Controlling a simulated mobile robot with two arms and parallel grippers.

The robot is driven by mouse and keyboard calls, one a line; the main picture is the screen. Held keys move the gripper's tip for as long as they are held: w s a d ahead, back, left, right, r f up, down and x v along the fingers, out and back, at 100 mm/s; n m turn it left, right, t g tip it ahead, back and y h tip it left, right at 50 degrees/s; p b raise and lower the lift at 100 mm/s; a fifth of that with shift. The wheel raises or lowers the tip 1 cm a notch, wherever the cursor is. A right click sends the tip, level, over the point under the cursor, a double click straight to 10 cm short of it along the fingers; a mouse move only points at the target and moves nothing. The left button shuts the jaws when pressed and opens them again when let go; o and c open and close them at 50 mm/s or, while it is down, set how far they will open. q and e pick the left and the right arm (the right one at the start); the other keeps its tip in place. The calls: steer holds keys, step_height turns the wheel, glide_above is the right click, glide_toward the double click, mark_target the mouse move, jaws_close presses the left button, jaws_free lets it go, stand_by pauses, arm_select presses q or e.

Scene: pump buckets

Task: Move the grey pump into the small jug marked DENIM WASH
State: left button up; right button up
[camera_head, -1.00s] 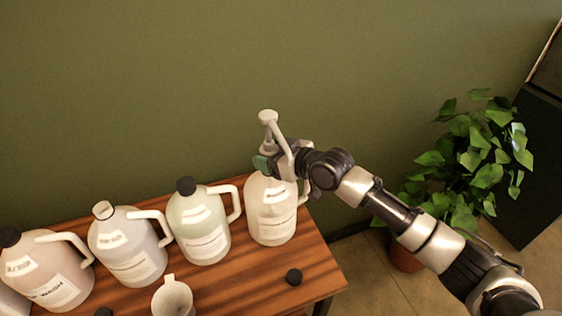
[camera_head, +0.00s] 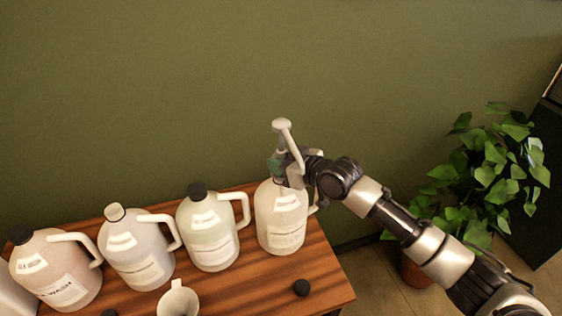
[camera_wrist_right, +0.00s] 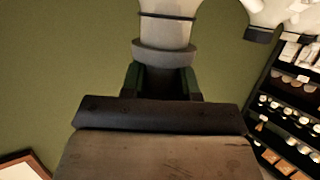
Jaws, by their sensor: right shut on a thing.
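The grey pump (camera_head: 282,126) is pale, with its nozzle head on top. My right gripper (camera_head: 277,166) is shut on it at the mouth of the rightmost large jug (camera_head: 283,225). The gripper hides the neck, so I cannot tell how far the pump's tube is inside. The right wrist view shows the pump's collar (camera_wrist_right: 163,55) between my right gripper's fingers (camera_wrist_right: 162,80). A pale small vessel with a handle (camera_head: 178,301) is cut off at the bottom edge; no label shows. A pinkish jug (camera_head: 58,265) has a label ending in WASH. My left gripper is not in view.
Two more large jugs, one with a pale cap (camera_head: 138,260) and one with a black cap (camera_head: 211,240), stand in the row on the wooden table (camera_head: 235,298). A loose black cap (camera_head: 301,287) lies at front right. A potted plant (camera_head: 490,160) stands right of the table.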

mark_target(281, 122)
steer(key=shift+f, duration=0.15)
steer(key=shift+r+p, duration=2.7)
steer(key=shift+r, duration=0.9)
steer(key=shift+r+p, duration=2.75)
steer(key=shift+r, duration=0.75)
steer(key=shift+r+p, duration=0.95)
steer(key=shift+r, duration=2.55)
steer(key=shift+r, duration=0.1)
